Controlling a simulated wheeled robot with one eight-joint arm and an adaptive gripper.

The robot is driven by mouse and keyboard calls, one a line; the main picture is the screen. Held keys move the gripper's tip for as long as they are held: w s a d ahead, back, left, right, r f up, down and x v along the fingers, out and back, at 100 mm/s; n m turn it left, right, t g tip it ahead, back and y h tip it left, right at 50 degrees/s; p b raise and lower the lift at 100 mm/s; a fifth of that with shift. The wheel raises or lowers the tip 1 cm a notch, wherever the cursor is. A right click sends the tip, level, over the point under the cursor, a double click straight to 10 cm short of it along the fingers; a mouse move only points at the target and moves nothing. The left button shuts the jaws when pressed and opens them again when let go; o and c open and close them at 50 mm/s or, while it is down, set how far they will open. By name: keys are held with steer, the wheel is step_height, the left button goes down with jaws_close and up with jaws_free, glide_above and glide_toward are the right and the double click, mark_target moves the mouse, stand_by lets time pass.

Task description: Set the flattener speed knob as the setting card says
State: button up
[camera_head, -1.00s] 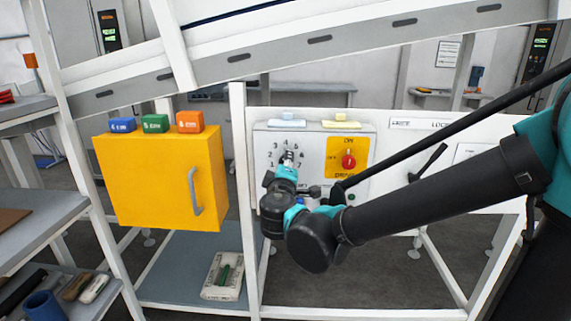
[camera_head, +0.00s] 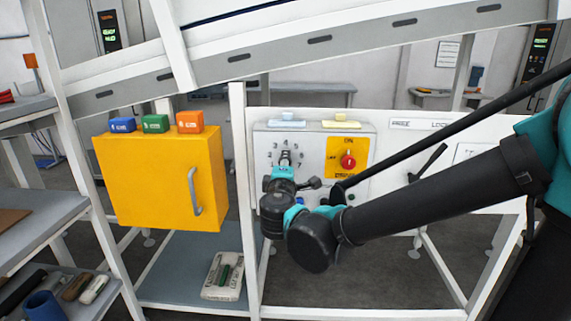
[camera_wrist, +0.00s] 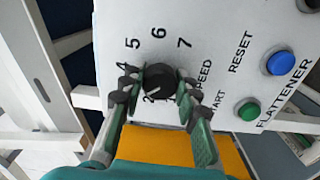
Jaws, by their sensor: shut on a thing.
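My gripper (camera_wrist: 157,88) is shut on the knob, one finger on each side. In the head view my gripper (camera_head: 286,160) is at the number dial and covers most of the knob. I cannot make out a readable setting card.
A blue button (camera_wrist: 280,63) and a green button (camera_wrist: 249,110) sit beside the knob. A red knob on a yellow plate (camera_head: 348,161) is to the right. A yellow cabinet (camera_head: 150,180) stands at left. A white beam crosses above.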

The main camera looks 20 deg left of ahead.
steer(key=o, duration=1.2)
steer(key=shift+s, duration=0.1)
steer(key=v, duration=1.1)
steer(key=shift+s+d, duration=0.2)
steer(key=shift+s, duration=0.2)
steer(key=w+d+f+m+g+h, duration=0.4)
steer(key=d+f, duration=0.3)
steer(key=d, duration=0.4)
steer(key=w+d+f+m+g+h, duration=0.2)
steer(key=w+d+f+m+h, duration=0.15)
steer(key=w+d+f, duration=0.55)
steer(key=s+d+f+m+g+y, duration=0.1)
steer(key=s+d+f+m+g, duration=0.1)
steer(key=s+d+f+m, duration=0.2)
steer(key=s+d+f+m+g+y, duration=0.1)
steer(key=s+d+f+m+g, duration=0.2)
steer(key=d, duration=0.5)
steer(key=s+d+f+m+g+y, duration=0.1)
steer(key=s+d+f+m+g, duration=0.1)
steer(key=s+d+f+m, duration=0.3)
steer(key=shift+s+d+f+m+y, duration=0.25)
steer(key=shift+s+d+f+m, duration=0.1)
steer(key=shift+s+d, duration=0.25)
